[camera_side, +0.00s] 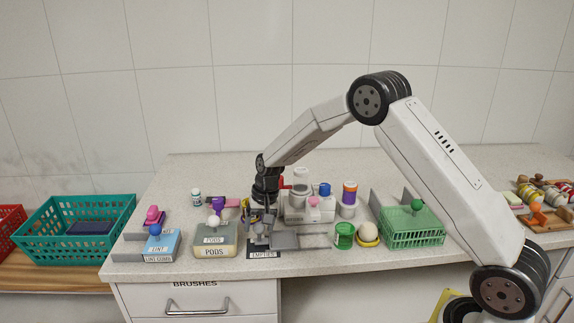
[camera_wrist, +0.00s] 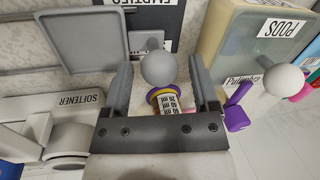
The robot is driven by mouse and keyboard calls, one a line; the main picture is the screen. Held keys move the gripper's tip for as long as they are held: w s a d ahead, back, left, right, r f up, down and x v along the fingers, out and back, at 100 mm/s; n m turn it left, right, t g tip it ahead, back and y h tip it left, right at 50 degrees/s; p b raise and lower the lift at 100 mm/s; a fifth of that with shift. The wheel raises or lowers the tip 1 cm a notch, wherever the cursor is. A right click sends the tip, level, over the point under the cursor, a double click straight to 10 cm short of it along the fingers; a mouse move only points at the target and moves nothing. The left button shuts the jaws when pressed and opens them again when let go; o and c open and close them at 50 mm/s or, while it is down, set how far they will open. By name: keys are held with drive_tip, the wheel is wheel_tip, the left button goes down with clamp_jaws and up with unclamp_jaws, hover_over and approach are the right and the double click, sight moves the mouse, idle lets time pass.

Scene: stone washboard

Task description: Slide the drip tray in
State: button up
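A flat grey square tray with a raised rim, likely the drip tray (camera_side: 284,240), sits at the counter's front, right of the box labelled EMPTIES (camera_side: 263,254). In the wrist view the tray (camera_wrist: 85,42) is at upper left, outside my fingers, near the part labelled SOFTENER (camera_wrist: 78,100). My gripper (camera_side: 261,218) points down over the EMPTIES box. In the wrist view my gripper (camera_wrist: 160,82) is open, with a grey ball knob (camera_wrist: 158,68) between its fingers and gaps on both sides. I cannot tell whether the knob joins the tray.
The PODS box (camera_side: 214,252) stands close left, then the LINT box (camera_side: 162,246). A green can (camera_side: 344,236) and green basket (camera_side: 410,240) stand to the right.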

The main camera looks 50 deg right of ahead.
sight(277, 240)
clamp_jaws()
drive_tip(key=shift+d, duration=0.1)
drive_tip(key=shift+s+d, duration=1.55)
drive_tip(key=shift+o, duration=1.1)
unclamp_jaws()
drive_tip(key=shift+r, duration=0.15)
